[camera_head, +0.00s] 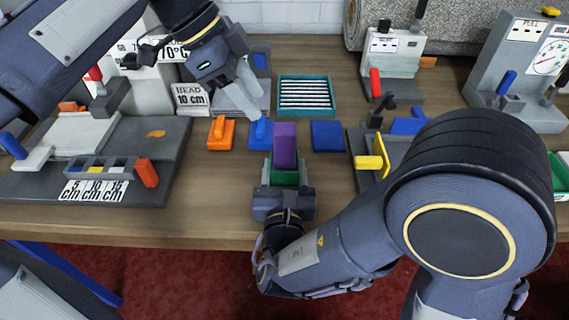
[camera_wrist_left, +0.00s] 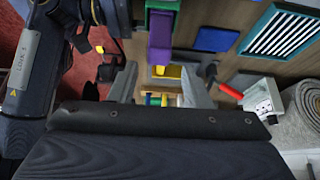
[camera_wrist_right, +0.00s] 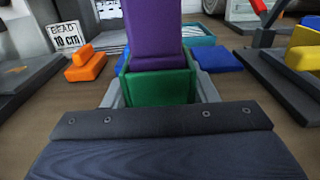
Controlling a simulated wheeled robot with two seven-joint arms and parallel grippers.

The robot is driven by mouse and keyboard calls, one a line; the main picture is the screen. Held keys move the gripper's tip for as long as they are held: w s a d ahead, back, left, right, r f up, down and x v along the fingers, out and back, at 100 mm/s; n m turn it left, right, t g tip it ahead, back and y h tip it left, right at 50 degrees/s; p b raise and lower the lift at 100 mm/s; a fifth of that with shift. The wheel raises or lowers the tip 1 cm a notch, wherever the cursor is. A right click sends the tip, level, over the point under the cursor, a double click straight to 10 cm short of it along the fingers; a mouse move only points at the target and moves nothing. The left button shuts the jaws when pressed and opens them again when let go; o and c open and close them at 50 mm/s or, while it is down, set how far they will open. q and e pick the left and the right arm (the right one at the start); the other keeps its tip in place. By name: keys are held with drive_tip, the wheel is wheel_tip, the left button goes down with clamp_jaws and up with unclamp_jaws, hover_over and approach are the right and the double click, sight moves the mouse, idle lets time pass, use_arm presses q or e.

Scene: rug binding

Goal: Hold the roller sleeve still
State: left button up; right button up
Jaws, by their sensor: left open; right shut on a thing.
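A green open box-like piece (camera_head: 285,178) stands upright at the table's front middle, with a tall purple block (camera_head: 285,145) rising from it. Which part is the roller sleeve I cannot tell by label. My right gripper (camera_wrist_right: 160,92) is shut on the green piece (camera_wrist_right: 158,88), one finger on each side. The purple block (camera_wrist_right: 153,25) sticks up out of it in the right wrist view. My left gripper (camera_head: 258,98) is open and empty, above and behind the purple block, over a blue piece (camera_head: 260,134). The purple block (camera_wrist_left: 160,38) also shows in the left wrist view.
An orange piece (camera_head: 221,133) and a blue block (camera_head: 327,135) flank the blue piece. A teal-framed striped tray (camera_head: 305,94) lies behind. A grey fixture (camera_head: 100,175) stands left, a yellow-handled one (camera_head: 370,162) right. A rolled grey rug (camera_head: 440,30) lies at the back.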

sight(285, 127)
use_arm(q)
drive_tip(key=shift+o, duration=1.1)
drive_tip(key=shift+d, duration=0.35)
drive_tip(key=d+y, duration=0.1)
drive_tip(key=d+r+y, duration=0.1)
drive_tip(key=d+y, duration=0.1)
drive_tip(key=d+r+y, duration=0.1)
drive_tip(key=shift+w+d+y, duration=0.1)
drive_tip(key=shift+d+y, duration=0.05)
drive_tip(key=shift+y, duration=0.25)
drive_tip(key=shift+d+r+y, duration=0.1)
drive_tip(key=shift+d+y, duration=0.15)
drive_tip(key=shift+y, duration=0.05)
wheel_tip(285, 127, down, 12)
drive_tip(key=shift+r, duration=0.1)
drive_tip(key=c, duration=1.1)
drive_tip(key=o, duration=0.4)
drive_tip(key=c, duration=0.4)
